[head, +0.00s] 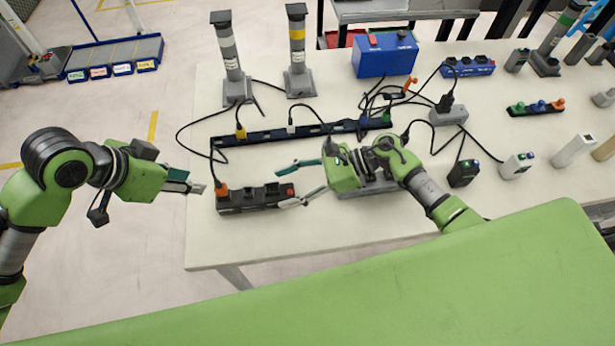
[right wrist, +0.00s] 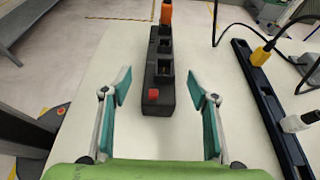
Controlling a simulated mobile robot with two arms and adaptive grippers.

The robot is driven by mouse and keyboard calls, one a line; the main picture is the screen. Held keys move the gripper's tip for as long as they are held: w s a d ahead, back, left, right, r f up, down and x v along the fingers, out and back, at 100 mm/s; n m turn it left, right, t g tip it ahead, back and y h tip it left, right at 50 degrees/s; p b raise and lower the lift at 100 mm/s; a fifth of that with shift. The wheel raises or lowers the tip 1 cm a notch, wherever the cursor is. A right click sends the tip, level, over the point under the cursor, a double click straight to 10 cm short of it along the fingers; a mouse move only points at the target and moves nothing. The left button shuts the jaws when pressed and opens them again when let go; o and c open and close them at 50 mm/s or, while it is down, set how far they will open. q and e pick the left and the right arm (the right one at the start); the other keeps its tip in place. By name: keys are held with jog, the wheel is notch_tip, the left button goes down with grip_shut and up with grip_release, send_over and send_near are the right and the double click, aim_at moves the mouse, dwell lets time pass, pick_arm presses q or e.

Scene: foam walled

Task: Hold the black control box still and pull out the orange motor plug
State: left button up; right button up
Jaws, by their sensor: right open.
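The black control box (head: 258,199) lies near the left end of the white table, with a red button at its right end and empty sockets on top. The orange motor plug (head: 221,190) stands in its left end, with a black cable rising from it. In the right wrist view the plug (right wrist: 166,13) is at the far end of the box (right wrist: 158,108). My right gripper (head: 279,189) is open, its fingers apart on either side of the box's button end, not visibly touching it.
A long black strip (head: 270,135) with yellow, white, blue and green plugs lies behind the box. Two grey posts (head: 229,60) (head: 297,50) and a blue box (head: 385,56) stand further back. Loose black cables loop over the table. A green panel (head: 400,290) fills the front.

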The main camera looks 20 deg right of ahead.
aim_at(269, 192)
jog(key=shift+x, duration=2.75)
